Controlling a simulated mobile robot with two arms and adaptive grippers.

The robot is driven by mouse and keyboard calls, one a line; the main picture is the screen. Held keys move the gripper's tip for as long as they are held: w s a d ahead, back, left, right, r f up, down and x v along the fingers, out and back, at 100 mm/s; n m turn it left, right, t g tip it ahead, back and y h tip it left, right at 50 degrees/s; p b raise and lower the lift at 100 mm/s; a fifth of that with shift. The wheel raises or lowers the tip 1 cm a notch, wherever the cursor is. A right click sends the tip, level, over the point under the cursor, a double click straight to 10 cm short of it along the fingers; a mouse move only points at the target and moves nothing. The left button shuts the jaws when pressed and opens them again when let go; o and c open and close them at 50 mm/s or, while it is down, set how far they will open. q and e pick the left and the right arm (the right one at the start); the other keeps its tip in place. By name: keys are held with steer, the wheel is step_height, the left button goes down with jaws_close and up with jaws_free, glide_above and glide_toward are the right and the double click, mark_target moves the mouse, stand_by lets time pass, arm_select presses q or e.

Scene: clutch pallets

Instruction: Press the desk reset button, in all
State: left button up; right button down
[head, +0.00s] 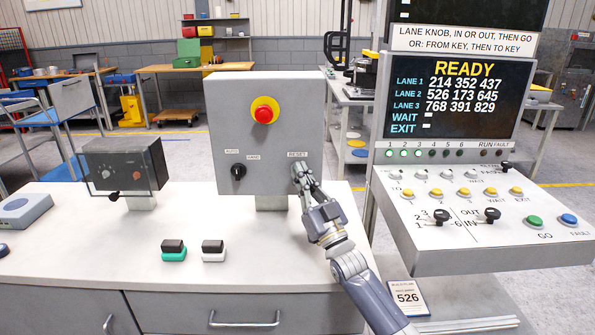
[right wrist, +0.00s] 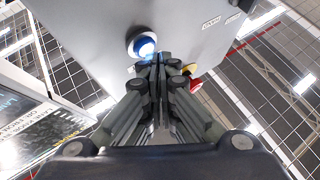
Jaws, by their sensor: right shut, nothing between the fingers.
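A grey control box (head: 228,125) stands upright on the desk. Its RESET label (head: 297,154) is at the lower right of its face. The button under that label is mostly hidden by my right gripper (head: 299,174) in the head view. In the right wrist view a blue lit button (right wrist: 143,46) with a pale ring shows on the box face. My right gripper (right wrist: 159,62) is shut and empty, its tips just beside and below that button in the picture. I cannot tell whether they touch it. My left gripper is not in view.
The box carries a red mushroom button (head: 264,114) on yellow and a black selector (head: 238,172). A small dark box (head: 123,166) stands left on the white desk (head: 100,235). Two small blocks (head: 173,250) (head: 213,250) lie in front. A sloped console (head: 470,215) with a READY screen stands right.

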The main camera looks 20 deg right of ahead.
steer(key=shift+w+d+b, duration=0.1)
steer(key=shift+w+b, duration=0.35)
steer(key=shift+w, duration=0.05)
stand_by(0.4)
steer(key=shift+s, duration=0.1)
steer(key=shift+s+a+p, duration=0.25)
steer(key=shift+s+p, duration=0.45)
steer(key=shift+s, duration=0.1)
steer(key=s+p, duration=0.1)
steer(key=s, duration=0.1)
steer(key=s+a+p, duration=0.1)
steer(key=s+p, duration=0.1)
steer(key=shift+s+a, duration=0.2)
steer(key=shift+s, duration=0.2)
stand_by(0.6)
